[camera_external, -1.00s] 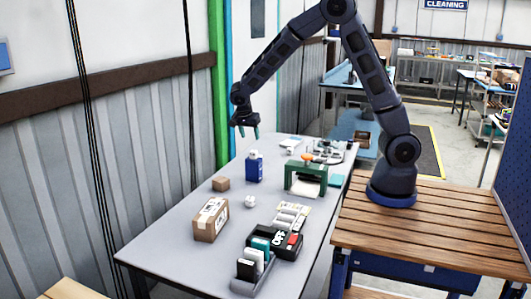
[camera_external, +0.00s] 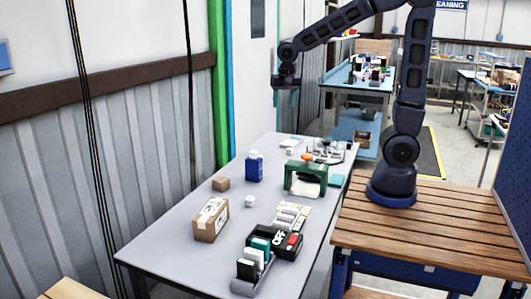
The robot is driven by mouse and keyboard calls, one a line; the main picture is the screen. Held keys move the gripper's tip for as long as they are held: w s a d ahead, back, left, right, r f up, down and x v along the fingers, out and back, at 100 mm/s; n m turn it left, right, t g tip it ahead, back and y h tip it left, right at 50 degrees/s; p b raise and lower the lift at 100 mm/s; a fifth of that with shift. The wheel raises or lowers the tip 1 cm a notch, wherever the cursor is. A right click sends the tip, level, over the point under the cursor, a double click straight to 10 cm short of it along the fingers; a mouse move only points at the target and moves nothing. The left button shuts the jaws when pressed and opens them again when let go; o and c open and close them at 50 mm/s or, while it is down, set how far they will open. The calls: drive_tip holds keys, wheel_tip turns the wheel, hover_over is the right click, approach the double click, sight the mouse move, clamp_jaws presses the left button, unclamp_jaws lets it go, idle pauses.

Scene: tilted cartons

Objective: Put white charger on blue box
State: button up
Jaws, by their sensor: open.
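The blue box (camera_external: 254,169) stands upright on the grey table, toward its far left side. A small white piece (camera_external: 253,153) is on top of it; at this size I cannot tell whether it is the charger or part of the box. Another small white object (camera_external: 250,201) lies on the table in front of the blue box, apart from it, and could also be a charger. My gripper (camera_external: 287,86) is open and empty, high above the far end of the table, well clear of the blue box.
A small brown carton (camera_external: 221,184) and a larger carton (camera_external: 211,220) stand left on the grey table (camera_external: 185,252). A green holder (camera_external: 305,179) is right of the blue box. A black organizer (camera_external: 273,243) is at the front. The wall borders the left side.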

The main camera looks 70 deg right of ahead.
drive_tip(key=s+a+r+n+t, duration=0.1)
drive_tip(key=s+r+n, duration=0.1)
drive_tip(key=s, duration=0.5)
drive_tip(key=s+r+n+t+y, duration=0.1)
drive_tip(key=s+n, duration=0.4)
drive_tip(key=s, duration=0.3)
drive_tip(key=s+a+r+n+t, duration=0.1)
drive_tip(key=s+r+n, duration=0.1)
drive_tip(key=s, duration=0.5)
drive_tip(key=shift+s+a+r+n+y, duration=0.3)
drive_tip(key=shift+a+n+y, duration=0.1)
drive_tip(key=shift+n, duration=0.4)
